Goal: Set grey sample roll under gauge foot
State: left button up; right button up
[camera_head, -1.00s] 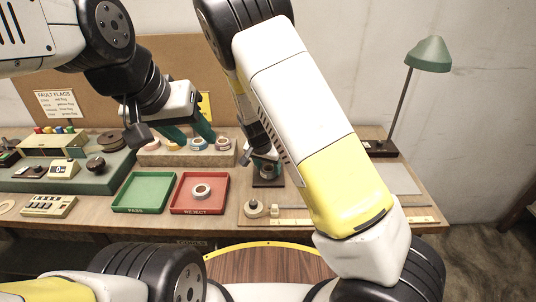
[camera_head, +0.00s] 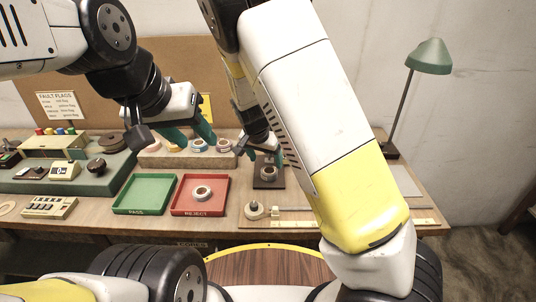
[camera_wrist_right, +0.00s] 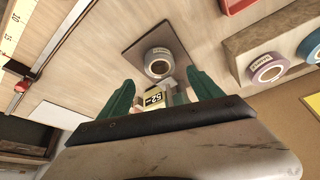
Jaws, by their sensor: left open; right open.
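The grey sample roll (camera_head: 268,173) sits on the dark base plate (camera_head: 268,184) of the gauge. In the right wrist view, the roll (camera_wrist_right: 158,62) lies flat on the plate (camera_wrist_right: 134,47), apart from my fingers. The gauge body with its small display (camera_wrist_right: 154,99) shows between the fingers. I cannot tell whether the gauge foot is over the roll. My right gripper (camera_head: 262,149) is open and empty, just behind and above the roll; its green fingers also show in the wrist view (camera_wrist_right: 160,92). My left gripper (camera_head: 190,134) is open and empty above the roll rack.
The rack (camera_head: 170,158) holds several coloured rolls. The green PASS tray (camera_head: 145,208) is empty; the red REJECT tray (camera_head: 198,209) holds a roll (camera_head: 202,191). A small round object (camera_head: 254,210) and a ruler (camera_head: 292,223) lie in front. A lamp (camera_head: 429,56) stands at the right.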

jog(key=s+d+r+n+y, duration=0.1)
jog(key=s+d+r, duration=0.4)
jog(key=s+r, duration=0.3)
jog(key=s+d+r+n+t+y, duration=0.1)
jog(key=s+d+r+n, duration=0.1)
jog(key=s+d+r, duration=0.3)
jog(key=s+d+r+n+t+y, duration=0.1)
jog(key=s+d+r, duration=0.4)
jog(key=s+r, duration=0.5)
jog(key=shift+s+d+r+n+y, duration=0.2)
jog(key=shift+s+r+n+y, duration=0.25)
jog(key=shift+s, duration=0.2)
